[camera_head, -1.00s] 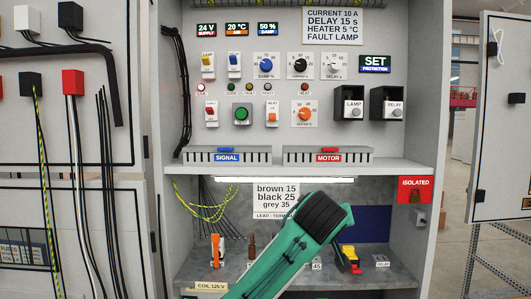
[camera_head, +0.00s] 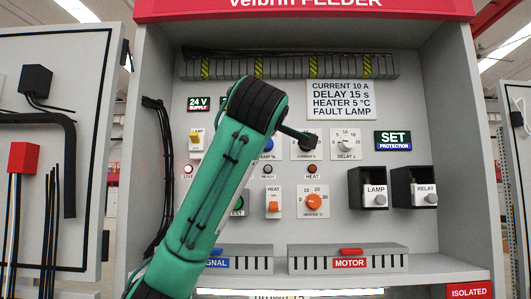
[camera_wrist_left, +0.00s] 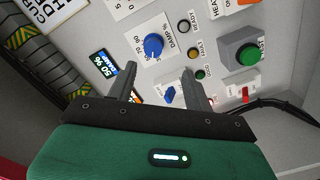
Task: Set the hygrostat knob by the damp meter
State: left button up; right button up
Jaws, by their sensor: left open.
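The blue damp knob (camera_wrist_left: 153,46) sits on its white dial plate in the left wrist view, just beyond and between the fingertips. In the head view only a sliver of this knob (camera_head: 268,145) shows beside my left arm. The damp meter (camera_wrist_left: 107,68) is a small lit display beside the knob and seems to read 50 %. My left gripper (camera_wrist_left: 158,78) is open and empty, its fingers pointing at the panel around the blue rocker and knob. I see no contact with the knob. The knob's exact setting is too small to read. My right gripper is not in view.
A blue rocker (camera_wrist_left: 169,93), small lamps and a green button (camera_wrist_left: 246,55) lie close to the fingers. The current knob (camera_head: 308,141), delay knob (camera_head: 345,144) and heater knob (camera_head: 313,202) stand to the right. A note (camera_head: 341,100) hangs above. Lamp and relay boxes (camera_head: 413,187) protrude.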

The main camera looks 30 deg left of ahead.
pick_arm(q)
jog(key=p+x, duration=0.3)
jog(key=x, duration=0.1)
jog(key=r+p+x, duration=0.1)
jog(key=p+x, duration=0.1)
jog(key=x, duration=0.1)
jog(key=p+x, duration=0.3)
jog(key=x, duration=0.1)
jog(key=shift+w+a+r+p, duration=0.2)
jog(key=shift+a+r+p, duration=0.05)
jog(key=shift+p, duration=0.05)
jog(key=shift+w+a+f, duration=0.1)
jog(key=shift+w, duration=0.05)
jog(key=shift+c, duration=0.2)
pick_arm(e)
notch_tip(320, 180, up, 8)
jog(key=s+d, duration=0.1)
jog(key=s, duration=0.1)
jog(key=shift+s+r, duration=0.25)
pick_arm(q)
jog(key=c, duration=0.9)
jog(key=shift+c, duration=0.2)
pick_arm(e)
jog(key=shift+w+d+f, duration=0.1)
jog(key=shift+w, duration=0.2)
